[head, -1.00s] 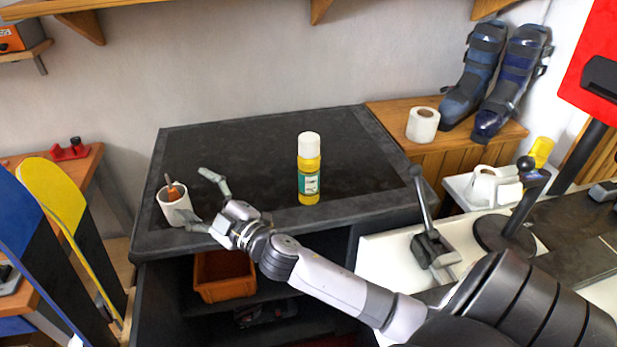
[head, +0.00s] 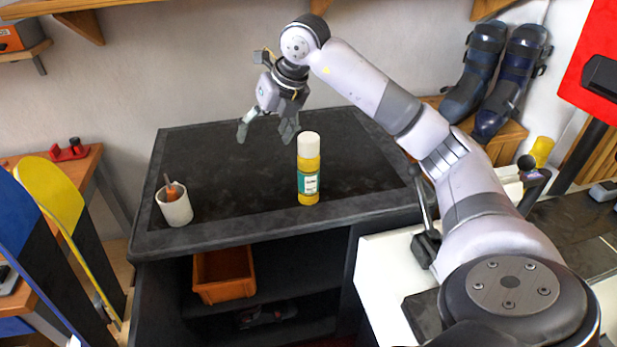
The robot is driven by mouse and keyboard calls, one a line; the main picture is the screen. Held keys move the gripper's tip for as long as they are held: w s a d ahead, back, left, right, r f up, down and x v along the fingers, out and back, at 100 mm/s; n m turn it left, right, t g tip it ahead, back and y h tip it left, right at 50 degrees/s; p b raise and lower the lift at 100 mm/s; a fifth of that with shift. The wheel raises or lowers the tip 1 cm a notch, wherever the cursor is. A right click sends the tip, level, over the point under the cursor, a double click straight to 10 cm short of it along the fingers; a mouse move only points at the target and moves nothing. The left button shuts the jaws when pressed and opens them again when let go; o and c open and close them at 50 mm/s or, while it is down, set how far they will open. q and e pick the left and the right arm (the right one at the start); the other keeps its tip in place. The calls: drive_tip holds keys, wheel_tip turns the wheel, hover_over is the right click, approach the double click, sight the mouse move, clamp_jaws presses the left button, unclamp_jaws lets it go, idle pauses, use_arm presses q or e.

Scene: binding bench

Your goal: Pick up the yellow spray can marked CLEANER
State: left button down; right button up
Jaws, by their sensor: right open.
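The yellow spray can (head: 309,170) has a white cap and a green and white label, whose words are too small to read. It stands upright near the front edge of the dark bench top. My right gripper (head: 265,136) is open and empty, with its fingers pointing down. In the picture it is above and to the left of the can, apart from it. My left gripper is not in view.
A white cup (head: 175,208) with an orange-handled tool stands at the left front corner of the bench top (head: 225,180). An orange bin (head: 224,275) sits on the shelf below. Ski boots (head: 478,75) stand at the back right. The bench top between cup and can is clear.

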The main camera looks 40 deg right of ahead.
sight(308, 137)
drive_tip(key=s+d+r+m+g+h, duration=0.1)
drive_tip(key=s+d+r+m+h, duration=0.25)
drive_tip(key=d, duration=0.65)
drive_tip(key=shift+n, duration=0.35)
drive_tip(key=p+x, duration=0.2)
drive_tip(key=x, duration=0.9)
drive_tip(key=shift+d+f+p, duration=0.1)
drive_tip(key=shift+p, duration=0.2)
drive_tip(key=f, duration=0.1)
drive_tip(key=f+p, duration=0.1)
drive_tip(key=f, duration=0.1)
drive_tip(key=f+p, duration=0.1)
drive_tip(key=shift+w+d+f, duration=0.25)
drive_tip(key=shift+d, duration=0.1)
drive_tip(key=shift+w+f, duration=0.25)
drive_tip(key=shift+f, duration=0.2)
clamp_jaws()
drive_tip(key=shift+r, duration=0.1)
